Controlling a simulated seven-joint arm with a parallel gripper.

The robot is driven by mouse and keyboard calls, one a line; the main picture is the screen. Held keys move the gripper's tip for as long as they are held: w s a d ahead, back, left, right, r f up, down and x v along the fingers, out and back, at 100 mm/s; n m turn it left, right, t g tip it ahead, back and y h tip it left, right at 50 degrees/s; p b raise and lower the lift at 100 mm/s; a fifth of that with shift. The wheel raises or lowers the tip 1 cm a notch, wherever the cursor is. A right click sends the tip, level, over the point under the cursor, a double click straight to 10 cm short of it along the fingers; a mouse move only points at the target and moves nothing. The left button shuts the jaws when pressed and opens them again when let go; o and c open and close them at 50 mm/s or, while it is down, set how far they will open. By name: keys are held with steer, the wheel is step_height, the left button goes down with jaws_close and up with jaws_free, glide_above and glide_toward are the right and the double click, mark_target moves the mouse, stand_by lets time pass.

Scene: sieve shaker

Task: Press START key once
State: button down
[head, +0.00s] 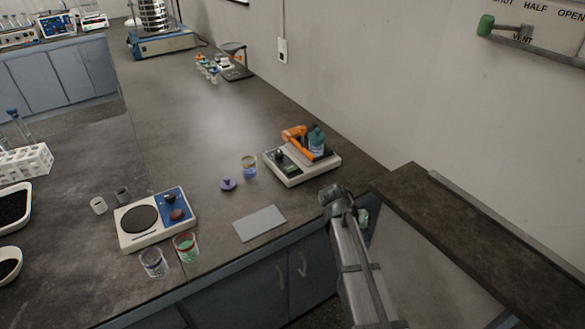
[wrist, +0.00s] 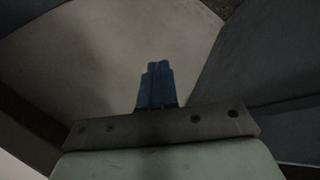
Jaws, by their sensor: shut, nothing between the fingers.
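The sieve shaker stands at the far end of the long bench in the head view, with a blue base (head: 165,43) and a stack of round metal sieves (head: 153,14) cut off by the top edge. Its START key is too small to make out. My gripper (wrist: 155,85) shows in the wrist view as two blue fingers shut together, with nothing between them. They point at a plain pale surface, away from the shaker. In the head view my arm stands at the bench's near right corner, far from the shaker, and the fingers are hidden.
An orange-armed device (head: 300,160), a beaker (head: 249,167), a purple lid (head: 228,184) and a grey plate (head: 260,223) lie near my arm. A hotplate-like device (head: 140,218) stands left. A funnel stand (head: 236,62) is near the shaker. The middle bench is clear.

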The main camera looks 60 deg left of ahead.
mark_target(289, 168)
steer(key=s+a+r+n+t+y, duration=0.1)
steer(key=s+a+r, duration=0.1)
steer(key=a+r, duration=0.5)
steer(key=s+a+r+n+t+y, duration=0.1)
steer(key=s+a+r+y, duration=0.1)
steer(key=a+r, duration=0.5)
steer(key=s+a+r+n+t+y, duration=0.1)
steer(key=s+a+r, duration=0.3)
steer(key=a, duration=1.2)
step_height(289, 168, up, 4)
steer(key=shift+a+n+y, duration=0.3)
steer(key=shift+a+y, duration=0.1)
steer(key=shift+y, duration=0.3)
steer(key=shift+f, duration=0.15)
steer(key=shift+f, duration=4.3)
